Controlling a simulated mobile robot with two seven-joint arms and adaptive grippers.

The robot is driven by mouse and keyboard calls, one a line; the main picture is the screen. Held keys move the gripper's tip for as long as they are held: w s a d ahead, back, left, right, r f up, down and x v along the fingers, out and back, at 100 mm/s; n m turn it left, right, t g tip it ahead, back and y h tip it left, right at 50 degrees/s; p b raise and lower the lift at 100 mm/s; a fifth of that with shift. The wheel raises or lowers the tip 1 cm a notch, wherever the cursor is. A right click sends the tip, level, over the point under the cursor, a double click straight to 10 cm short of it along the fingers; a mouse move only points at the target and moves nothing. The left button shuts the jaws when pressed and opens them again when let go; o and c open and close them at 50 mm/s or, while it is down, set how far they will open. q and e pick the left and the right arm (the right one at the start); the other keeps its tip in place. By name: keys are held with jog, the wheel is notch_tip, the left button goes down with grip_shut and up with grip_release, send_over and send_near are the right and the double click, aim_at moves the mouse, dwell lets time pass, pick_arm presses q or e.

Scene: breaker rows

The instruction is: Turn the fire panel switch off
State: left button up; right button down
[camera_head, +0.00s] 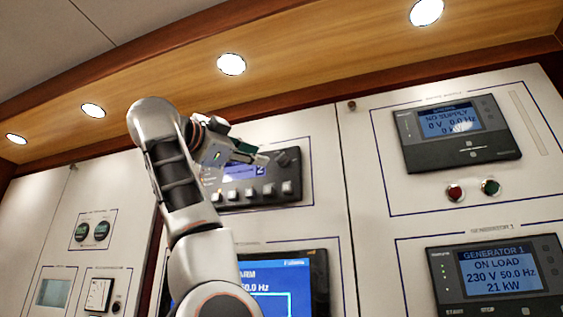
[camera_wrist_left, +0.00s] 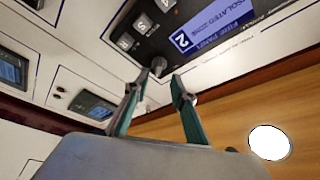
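The fire panel (camera_head: 262,193) is a dark unit with a blue display and a row of grey buttons, on the white wall panel in the head view. It also shows upside down in the wrist view (camera_wrist_left: 205,15). Its rotary switch (camera_head: 283,159) is a small dark knob at the panel's upper right; it also shows in the wrist view (camera_wrist_left: 158,65). My left gripper (camera_head: 262,159) is open, its fingertips just short of the knob. In the wrist view the knob lies ahead of the gap between the fingers (camera_wrist_left: 159,79). Contact cannot be told. My right gripper is out of view.
A blue screen (camera_head: 290,280) lies below the fire panel, partly behind my left arm. To the right are a NO SUPPLY unit (camera_head: 455,135), a red button (camera_head: 455,192), a green button (camera_head: 491,187) and a GENERATOR 1 unit (camera_head: 500,275). A wooden ledge (camera_head: 300,70) runs above.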

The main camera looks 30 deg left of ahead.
aim_at(277, 158)
pick_arm(q)
jog(key=p+x, duration=0.1)
jog(key=x, duration=0.1)
jog(key=p+x, duration=0.1)
jog(key=x, duration=0.1)
jog(key=p+x, duration=0.1)
jog(key=x, duration=0.1)
jog(key=shift+w+d+r, duration=0.1)
jog(key=shift+d+r, duration=0.2)
jog(key=shift+w+p, duration=0.35)
jog(key=shift+w, duration=0.3)
grip_shut()
